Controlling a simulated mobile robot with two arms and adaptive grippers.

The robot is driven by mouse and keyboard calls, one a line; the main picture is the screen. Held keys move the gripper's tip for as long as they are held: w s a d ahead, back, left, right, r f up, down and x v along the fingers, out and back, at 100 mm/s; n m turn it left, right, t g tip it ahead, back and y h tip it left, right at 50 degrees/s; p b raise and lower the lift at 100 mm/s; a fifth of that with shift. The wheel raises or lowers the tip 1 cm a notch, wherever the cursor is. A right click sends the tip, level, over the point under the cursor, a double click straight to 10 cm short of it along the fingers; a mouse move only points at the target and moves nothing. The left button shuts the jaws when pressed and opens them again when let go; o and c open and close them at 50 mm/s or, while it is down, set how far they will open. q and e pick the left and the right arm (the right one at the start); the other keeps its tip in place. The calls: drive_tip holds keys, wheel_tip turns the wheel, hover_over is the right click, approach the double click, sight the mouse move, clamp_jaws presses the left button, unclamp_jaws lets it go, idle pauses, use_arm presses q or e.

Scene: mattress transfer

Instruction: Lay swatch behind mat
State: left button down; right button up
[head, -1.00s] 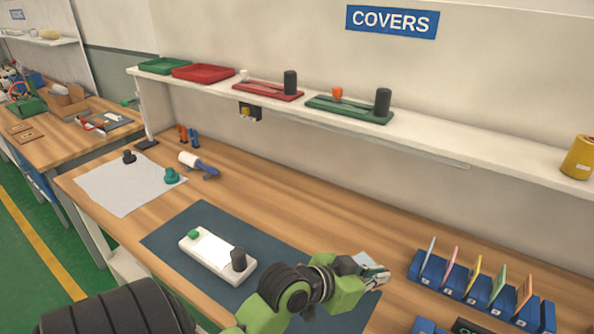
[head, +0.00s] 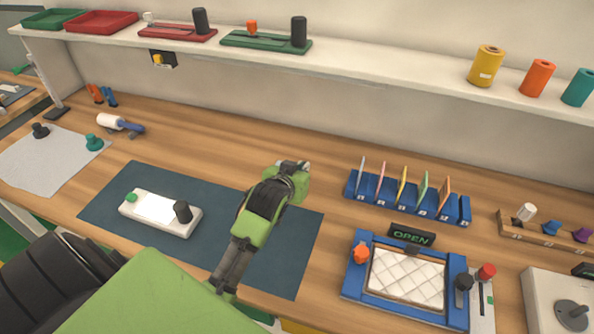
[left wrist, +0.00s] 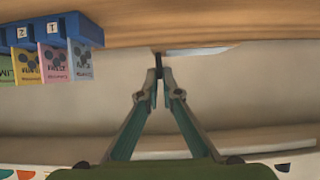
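The dark blue-grey mat (head: 296,262) lies flat on the wooden bench, with a white block on it. My left gripper (head: 298,167) is raised at the mat's far edge; its fingertips are hard to make out in the head view. In the left wrist view the fingers (left wrist: 160,75) close in on a thin dark piece. A pale blue-white flat piece (left wrist: 200,50), seen nearly edge-on beside the tips, looks like the swatch. Its join to the dark piece is unclear. My right gripper is not in view.
A blue rack of upright cards (head: 408,202) stands right of the gripper. A blue frame with a quilted white pad (head: 405,279) and an OPEN sign (head: 411,237) is in front of it. The shelf (head: 400,80) runs above. Bare wood lies behind the mat.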

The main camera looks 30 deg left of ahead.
use_arm(q)
drive_tip(key=w+f, duration=0.1)
drive_tip(key=w+a+f, duration=0.1)
drive_tip(key=f, duration=0.1)
drive_tip(key=w+a+f, duration=0.1)
drive_tip(key=shift+f, duration=0.3)
wheel_tip(320, 180, down, 2)
drive_tip(key=shift+f+p, duration=0.1)
drive_tip(key=shift+p, duration=0.6)
drive_tip(key=shift+f, duration=0.5)
drive_tip(key=shift+f, duration=0.1)
drive_tip(key=c, duration=2.2)
unclamp_jaws()
drive_tip(key=shift+c, duration=0.2)
drive_tip(key=b+v, duration=0.1)
drive_tip(key=v, duration=1.1)
